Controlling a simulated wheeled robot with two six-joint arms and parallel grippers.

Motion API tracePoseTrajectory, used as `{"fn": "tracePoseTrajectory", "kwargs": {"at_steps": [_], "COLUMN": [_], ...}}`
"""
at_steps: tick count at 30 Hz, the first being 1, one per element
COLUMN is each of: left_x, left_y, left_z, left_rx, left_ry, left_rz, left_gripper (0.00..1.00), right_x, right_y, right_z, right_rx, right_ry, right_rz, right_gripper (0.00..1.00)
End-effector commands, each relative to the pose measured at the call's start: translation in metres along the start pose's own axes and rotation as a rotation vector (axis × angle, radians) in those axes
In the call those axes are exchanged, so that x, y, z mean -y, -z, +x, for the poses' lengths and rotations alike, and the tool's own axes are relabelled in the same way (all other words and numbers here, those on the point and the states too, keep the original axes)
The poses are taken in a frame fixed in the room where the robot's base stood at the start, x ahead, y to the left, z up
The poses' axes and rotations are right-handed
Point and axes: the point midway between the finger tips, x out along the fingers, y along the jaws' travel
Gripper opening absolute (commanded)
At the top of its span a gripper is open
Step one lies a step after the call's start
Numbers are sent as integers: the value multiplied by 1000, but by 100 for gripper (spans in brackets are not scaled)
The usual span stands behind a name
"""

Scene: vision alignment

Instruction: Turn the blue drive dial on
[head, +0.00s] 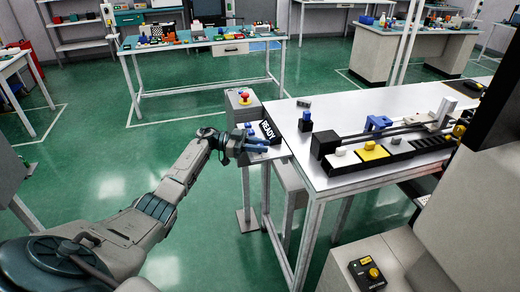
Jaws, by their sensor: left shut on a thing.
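My left gripper (256,144) reaches in from the left to a grey pedestal box beside the near left corner of the metal table. Its fingers are closed at the blue drive dial (250,127), which shows as a small blue patch just behind them. The fingers hide most of the dial, so its turned position cannot be told. A black sign reading READY (268,131) stands just right of the dial. My right gripper is not in view.
The metal table (425,105) holds a black rail fixture (325,144), a blue block (305,122) and white and yellow blocks. A black box with a yellow knob (373,273) sits lower right.

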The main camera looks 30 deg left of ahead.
Motion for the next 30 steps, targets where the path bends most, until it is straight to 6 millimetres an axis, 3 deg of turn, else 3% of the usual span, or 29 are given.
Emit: {"fn": "tracePoseTrajectory", "kwargs": {"at_steps": [9,10,12,23,30], "left_x": [0,0,0,0,1], "left_y": [1,0,0,-1,-5], "left_z": [0,0,0,-5,-46], "left_rx": [1,1,1,2,5], "left_ry": [0,0,0,0,3], "left_rz": [1,1,1,0,2], "left_gripper": [0,29,43,43,43], "right_x": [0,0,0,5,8], "right_y": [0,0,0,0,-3], "right_z": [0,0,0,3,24], "right_rx": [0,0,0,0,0], "right_ry": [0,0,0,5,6], "right_rz": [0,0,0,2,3], "right_gripper": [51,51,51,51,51]}}
